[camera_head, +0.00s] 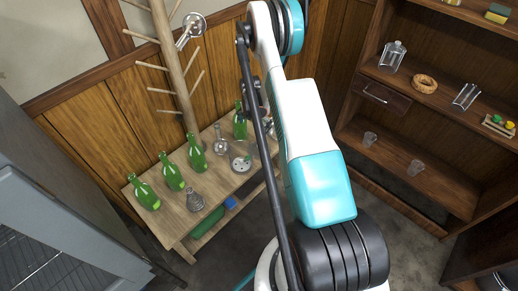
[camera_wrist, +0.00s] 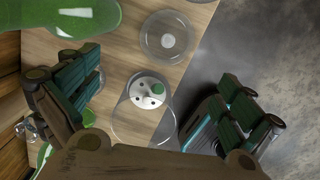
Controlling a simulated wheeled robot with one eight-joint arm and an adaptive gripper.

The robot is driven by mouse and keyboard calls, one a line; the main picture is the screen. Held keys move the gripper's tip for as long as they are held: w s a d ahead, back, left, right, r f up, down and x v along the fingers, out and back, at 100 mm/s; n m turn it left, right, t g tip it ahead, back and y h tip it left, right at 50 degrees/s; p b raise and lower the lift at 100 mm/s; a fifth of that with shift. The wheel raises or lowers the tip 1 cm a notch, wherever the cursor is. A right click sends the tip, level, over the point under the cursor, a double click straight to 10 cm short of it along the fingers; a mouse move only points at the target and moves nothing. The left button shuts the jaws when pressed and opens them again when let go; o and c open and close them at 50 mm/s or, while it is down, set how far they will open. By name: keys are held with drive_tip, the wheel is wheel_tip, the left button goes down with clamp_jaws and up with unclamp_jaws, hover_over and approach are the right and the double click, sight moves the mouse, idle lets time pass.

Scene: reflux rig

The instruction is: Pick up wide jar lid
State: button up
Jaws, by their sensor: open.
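A round clear glass disc with a pale centre (camera_wrist: 167,37), which looks like the wide jar lid, lies on the wooden bench at the top of the wrist view. Below it in that view is a wide clear glass jar (camera_wrist: 118,118) with a white perforated plate and a small green item inside. The jar also shows in the head view (camera_head: 240,160). My gripper (camera_wrist: 150,100) is open and empty, its fingers on either side of the jar in the picture. The disc appears beyond the fingertips. I cannot tell the gripper's height above the jar. In the head view my arm hides part of the bench.
Green bottles (camera_head: 172,172) and glass flasks (camera_head: 196,200) stand along the bench (camera_head: 215,185). A green bottle (camera_wrist: 75,15) is close to my left finger. A wooden peg stand (camera_head: 178,75) rises behind the bench. Shelves (camera_head: 440,90) stand at the right. Bare floor lies beside the bench.

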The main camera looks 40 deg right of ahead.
drive_tip(key=b, duration=0.3)
hover_over(259, 145)
drive_tip(key=shift+n, duration=0.3)
drive_tip(key=f, duration=1)
drive_tip(key=shift+s+a+f, duration=0.2)
drive_tip(key=shift+w+d+f+b, duration=0.15)
drive_tip(key=shift+f+b, duration=0.55)
drive_tip(key=shift+f, duration=0.8)
drive_tip(key=shift+d+f+b, duration=0.1)
drive_tip(key=shift+f+b, duration=0.55)
drive_tip(key=shift+f, duration=0.85)
drive_tip(key=shift+r, duration=0.1)
drive_tip(key=c, duration=1.5)
drive_tip(key=shift+o, duration=0.2)
